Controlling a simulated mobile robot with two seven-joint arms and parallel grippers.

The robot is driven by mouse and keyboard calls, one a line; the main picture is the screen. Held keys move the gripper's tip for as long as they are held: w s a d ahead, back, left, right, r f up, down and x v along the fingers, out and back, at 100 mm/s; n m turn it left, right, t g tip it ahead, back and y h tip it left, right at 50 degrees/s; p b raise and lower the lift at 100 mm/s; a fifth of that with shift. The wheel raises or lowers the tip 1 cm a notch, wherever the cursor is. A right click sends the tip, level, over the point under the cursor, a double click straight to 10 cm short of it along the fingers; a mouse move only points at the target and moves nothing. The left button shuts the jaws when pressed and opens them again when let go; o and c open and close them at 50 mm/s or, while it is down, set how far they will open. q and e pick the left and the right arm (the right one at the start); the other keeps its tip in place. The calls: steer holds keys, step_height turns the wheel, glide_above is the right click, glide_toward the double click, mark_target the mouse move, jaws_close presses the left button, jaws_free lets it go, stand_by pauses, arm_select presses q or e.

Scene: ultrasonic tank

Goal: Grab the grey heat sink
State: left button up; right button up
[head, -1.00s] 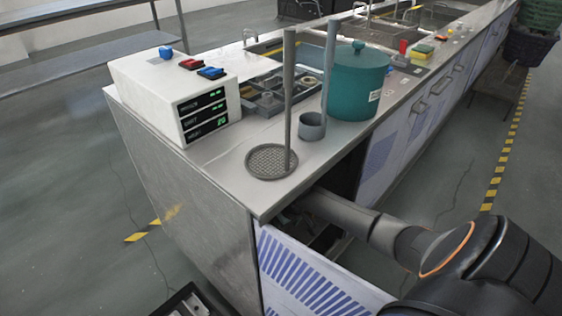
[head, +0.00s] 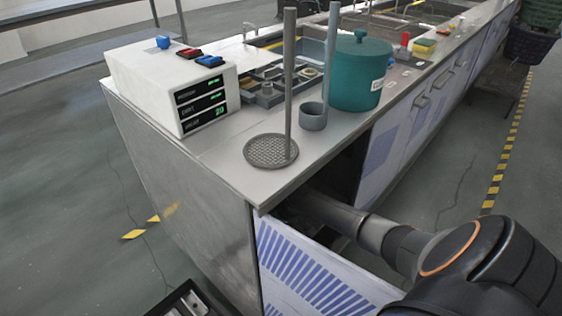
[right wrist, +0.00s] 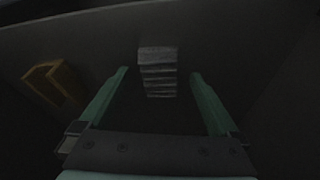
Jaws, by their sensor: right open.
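The grey heat sink (right wrist: 158,72), a small ribbed block, shows in the dark right wrist view, at the top centre. My right gripper (right wrist: 158,82) is open, with its two green fingers either side of the line to the heat sink. The heat sink appears beyond or level with the fingertips; I cannot tell the exact depth. Nothing is between the fingers closer in. In the head view my right arm reaches into the dark opening under the counter, so the gripper and heat sink are hidden there. My left gripper is not in view.
An orange-brown open-framed object (right wrist: 55,82) stands left of the fingers in the dark compartment. A patterned white-blue panel (head: 315,270) lies below my right arm. On the counter (head: 225,155) stand a white control box (head: 150,90), a teal pot (head: 358,80) and a mesh disc with rod (head: 268,151).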

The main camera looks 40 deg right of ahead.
steer(key=shift+c, duration=0.4)
jaws_close()
